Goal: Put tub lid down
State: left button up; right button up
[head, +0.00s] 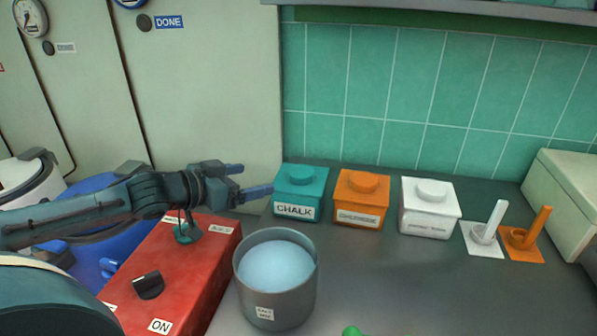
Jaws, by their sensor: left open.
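A teal tub (296,197) labelled CHALK stands on the grey counter against the tiled wall. Its teal lid (302,174), with a round knob, sits on top. My left gripper (255,180) is open and empty just left of this tub, its fingers pointing right. One fingertip shows close to the tub's left side; I cannot tell whether it touches. An orange tub (361,205) and a white tub (430,215) stand to the right, both with lids on. My right gripper is not in view.
A grey pot (276,300) with pale blue contents stands in front of the teal tub. A red box (185,275) with a black knob lies left.

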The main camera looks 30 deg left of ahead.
aim_at(296, 173)
pick_arm(q)
jog(key=shift+d+x, duration=0.2)
jog(key=shift+x, duration=3.05)
jog(key=shift+d+x, duration=0.15)
jog(key=shift+x, duration=3.1)
jog(key=shift+s, duration=0.1)
jog(key=shift+r, duration=0.1)
jog(key=c, duration=1.2)
